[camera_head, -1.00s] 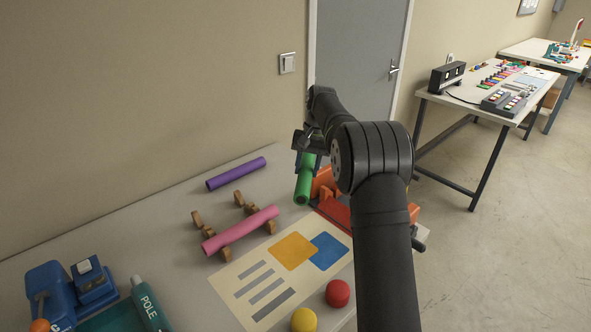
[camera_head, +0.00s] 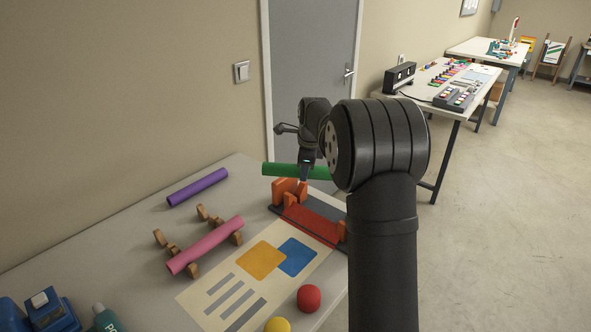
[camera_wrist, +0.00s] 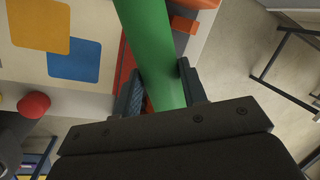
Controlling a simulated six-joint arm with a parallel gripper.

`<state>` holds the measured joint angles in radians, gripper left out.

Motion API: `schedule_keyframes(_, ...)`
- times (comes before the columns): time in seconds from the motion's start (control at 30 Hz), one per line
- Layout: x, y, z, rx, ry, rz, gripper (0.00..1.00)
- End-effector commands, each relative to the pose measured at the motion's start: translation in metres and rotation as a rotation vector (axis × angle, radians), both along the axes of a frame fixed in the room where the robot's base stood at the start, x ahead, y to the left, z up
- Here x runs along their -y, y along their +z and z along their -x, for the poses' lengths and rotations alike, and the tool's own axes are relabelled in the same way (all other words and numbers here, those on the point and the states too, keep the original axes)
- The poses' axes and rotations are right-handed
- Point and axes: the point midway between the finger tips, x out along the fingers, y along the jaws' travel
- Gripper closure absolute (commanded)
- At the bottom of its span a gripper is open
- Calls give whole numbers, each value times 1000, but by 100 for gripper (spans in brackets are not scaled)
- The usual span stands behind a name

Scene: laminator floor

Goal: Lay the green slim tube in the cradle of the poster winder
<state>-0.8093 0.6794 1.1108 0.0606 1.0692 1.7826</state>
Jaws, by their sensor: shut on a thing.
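The green slim tube (camera_head: 283,170) is held level above the orange poster winder (camera_head: 312,222) at the table's far right corner. My gripper (camera_head: 304,176) is shut on the tube; in the wrist view the jaws (camera_wrist: 160,88) stand on either side of the green tube (camera_wrist: 150,45). The tube is raised over the winder's left orange upright (camera_head: 284,190). My arm hides the tube's right end and part of the winder. In the wrist view, orange winder parts (camera_wrist: 184,25) show beneath the tube.
A pink tube (camera_head: 205,246) lies on a wooden rack (camera_head: 163,238), with a purple tube (camera_head: 198,187) behind. A poster sheet (camera_head: 215,300) lies before the winder, near a red knob-like piece (camera_head: 309,298) and a yellow one (camera_head: 277,325). A wall stands behind the table.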

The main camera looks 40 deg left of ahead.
Motion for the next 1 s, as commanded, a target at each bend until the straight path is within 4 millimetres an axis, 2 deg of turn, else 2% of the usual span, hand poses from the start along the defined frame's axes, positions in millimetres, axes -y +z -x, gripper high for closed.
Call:
schedule_keyframes(0.3, 19, 4, -16, 23, -369, -9, 85)
schedule_keyframes(0.5, 26, 6, -22, 33, -516, -10, 85)
schedule_keyframes(0.73, 43, 10, -32, 37, -562, -12, 85)
schedule_keyframes(1.0, 43, -10, -32, 36, -561, -9, 85)
